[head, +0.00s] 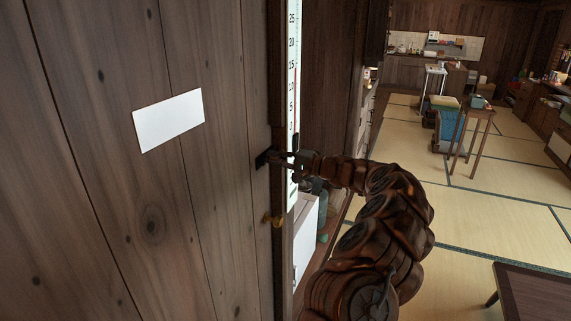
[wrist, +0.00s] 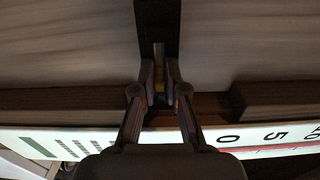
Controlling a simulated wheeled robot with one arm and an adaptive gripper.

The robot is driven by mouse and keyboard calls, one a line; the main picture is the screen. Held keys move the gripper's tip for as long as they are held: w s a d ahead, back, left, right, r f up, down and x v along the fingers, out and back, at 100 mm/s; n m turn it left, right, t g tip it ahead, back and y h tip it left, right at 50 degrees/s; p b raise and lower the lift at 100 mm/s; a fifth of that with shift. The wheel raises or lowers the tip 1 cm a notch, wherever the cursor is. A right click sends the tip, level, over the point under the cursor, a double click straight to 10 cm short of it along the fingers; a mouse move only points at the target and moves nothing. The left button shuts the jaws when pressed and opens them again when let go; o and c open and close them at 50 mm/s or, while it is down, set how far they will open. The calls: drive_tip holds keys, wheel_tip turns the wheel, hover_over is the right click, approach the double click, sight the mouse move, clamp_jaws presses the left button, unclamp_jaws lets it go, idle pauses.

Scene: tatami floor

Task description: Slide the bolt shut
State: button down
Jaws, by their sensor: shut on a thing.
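The bolt (head: 264,158) is a small dark fitting on the edge of the wooden door (head: 225,120) in the head view. In the wrist view the dark bolt plate (wrist: 157,22) runs down from the top, with a lighter metal piece below it between my fingers. My gripper (head: 288,157) is at the bolt, reaching in from the right. Its fingers, also in the wrist view (wrist: 160,72), are shut on part of the bolt. The fingers partly hide the held part, and I cannot tell how far the bolt extends.
A tall white thermometer (head: 293,80) stands just behind the door edge, close to my gripper. A white sheet (head: 168,120) is on the door. A low dark table (head: 535,292) is at lower right; open tatami (head: 480,215) lies beyond my arm.

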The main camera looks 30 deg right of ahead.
drive_tip(key=shift+d, duration=0.25)
drive_tip(key=c, duration=1.5)
unclamp_jaws()
drive_tip(key=shift+d, duration=0.1)
drive_tip(key=o, duration=0.3)
drive_tip(key=shift+w, duration=0.1)
drive_tip(key=v, duration=1.2)
